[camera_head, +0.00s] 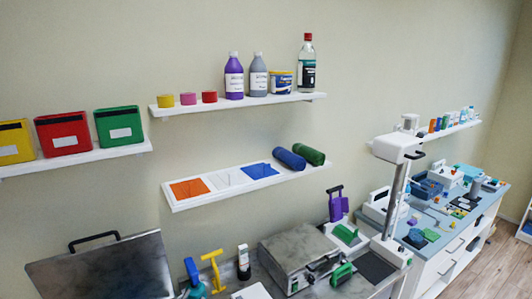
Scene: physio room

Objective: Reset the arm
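Neither of my grippers and no arm of mine that I can make out shows in the head view. Whether they are open or shut, and whether they hold anything, cannot be seen. The view looks over wall shelves and a worktop, with no gripper near any of the things there.
A grey worktop carries a metal-topped box (297,250), an open metal lid (105,272) and a yellow-handled tool (214,268). A white-headed device on a pole (397,148) stands to the right. Wall shelves hold bottles (234,80), bins (63,134) and rolls (289,159). Floor (490,268) shows at far right.

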